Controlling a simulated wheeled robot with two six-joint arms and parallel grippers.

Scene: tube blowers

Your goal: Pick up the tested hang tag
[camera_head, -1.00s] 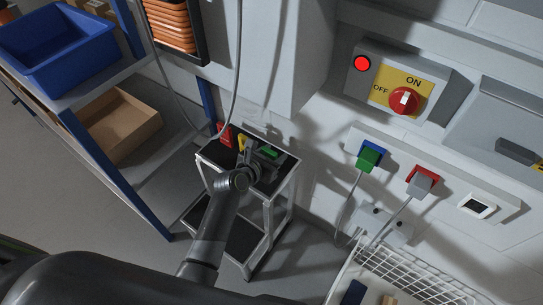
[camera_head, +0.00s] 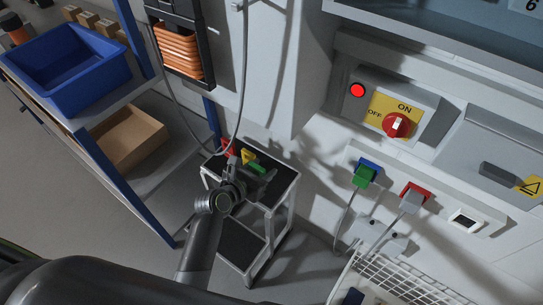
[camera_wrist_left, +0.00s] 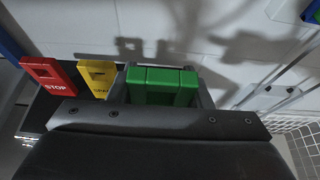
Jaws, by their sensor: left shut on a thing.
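The green hang tag (camera_wrist_left: 160,87) sits between the fingers of my left gripper (camera_wrist_left: 163,82) in the left wrist view. No writing on its visible side can be read. In the head view the green tag (camera_head: 256,167) shows at the tip of my left gripper (camera_head: 246,167), over the small black-topped stand (camera_head: 284,183). My left gripper is shut on it. A red tag marked STOP (camera_wrist_left: 54,80) and a yellow tag (camera_wrist_left: 98,80) stand to its left. My right gripper is not in view.
A blue bin (camera_head: 70,75) and a cardboard box (camera_head: 127,137) sit on the shelf at left. A wall switch box (camera_head: 400,113), a green plug (camera_head: 364,176) and a red plug (camera_head: 413,196) are at right. A white wire basket (camera_head: 400,275) stands at lower right.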

